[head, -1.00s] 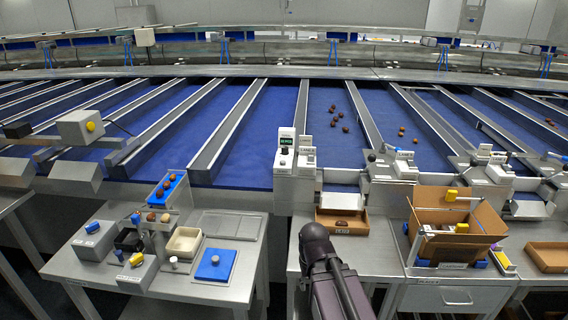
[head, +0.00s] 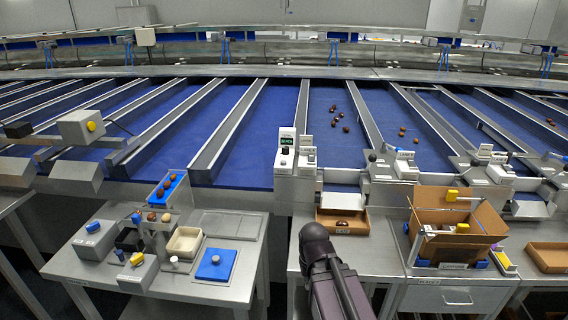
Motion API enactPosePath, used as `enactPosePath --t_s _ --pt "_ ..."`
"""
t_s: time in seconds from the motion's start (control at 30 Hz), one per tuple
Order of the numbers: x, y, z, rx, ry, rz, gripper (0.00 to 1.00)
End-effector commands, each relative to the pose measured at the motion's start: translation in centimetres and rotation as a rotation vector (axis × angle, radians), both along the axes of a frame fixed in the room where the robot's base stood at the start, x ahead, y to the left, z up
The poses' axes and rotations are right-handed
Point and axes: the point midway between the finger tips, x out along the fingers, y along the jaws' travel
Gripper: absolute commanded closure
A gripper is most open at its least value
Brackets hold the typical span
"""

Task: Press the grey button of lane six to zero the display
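A small dark button (head: 284,151) sits just under the display, and a small pale knob (head: 283,163) shows lower on the same housing. The digits and the button colours are too small to tell for sure. My dark arm rises from the bottom edge below this unit. My gripper does not show, so its place relative to the button cannot be told.
An open cardboard box (head: 483,214) stands on the right bench, with a shallow brown tray (head: 357,215) left of it. The left table (head: 218,284) carries a blue pad (head: 215,265), a cream bowl (head: 198,237) and small devices. Several dates lie on the blue lanes.

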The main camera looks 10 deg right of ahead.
Motion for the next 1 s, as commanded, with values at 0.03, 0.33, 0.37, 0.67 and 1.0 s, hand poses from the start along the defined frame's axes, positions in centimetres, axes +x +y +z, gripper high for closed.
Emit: enactPosePath --t_s 0.03,0.33,0.37,0.67,1.0 --pt "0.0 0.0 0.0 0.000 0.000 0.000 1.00" --pt "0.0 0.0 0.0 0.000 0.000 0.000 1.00" --pt "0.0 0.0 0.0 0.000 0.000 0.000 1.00" --pt "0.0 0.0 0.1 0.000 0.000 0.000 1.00" --pt "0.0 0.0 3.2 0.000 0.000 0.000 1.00"
